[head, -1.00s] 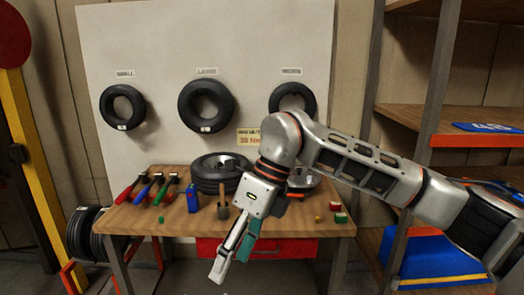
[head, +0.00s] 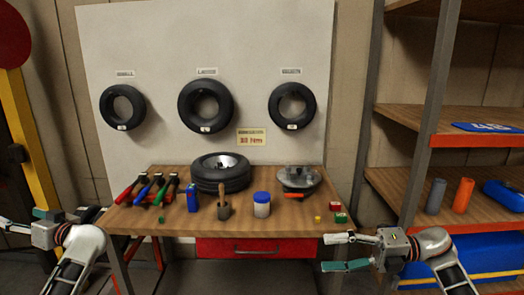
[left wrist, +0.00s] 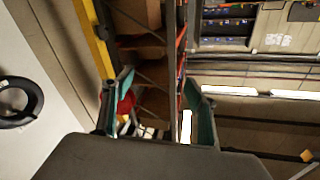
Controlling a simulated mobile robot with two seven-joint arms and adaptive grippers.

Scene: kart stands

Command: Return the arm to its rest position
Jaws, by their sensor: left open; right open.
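My right arm is bent low at the right in the head view, and its gripper (head: 342,252) is open and empty in front of the table's right corner. My left gripper (head: 12,222) is at the left edge of the head view, left of the table, partly cut off by the frame. In the left wrist view its two green-padded fingers (left wrist: 155,108) are spread apart with nothing between them. Neither gripper touches anything.
The wooden workbench (head: 283,217) holds a tyre on a rim (head: 220,172), a blue-lidded jar (head: 262,205), a grey metal part (head: 298,178) and several tools. Three tyres hang on the white board (head: 160,50). A shelf rack (head: 440,120) stands at the right.

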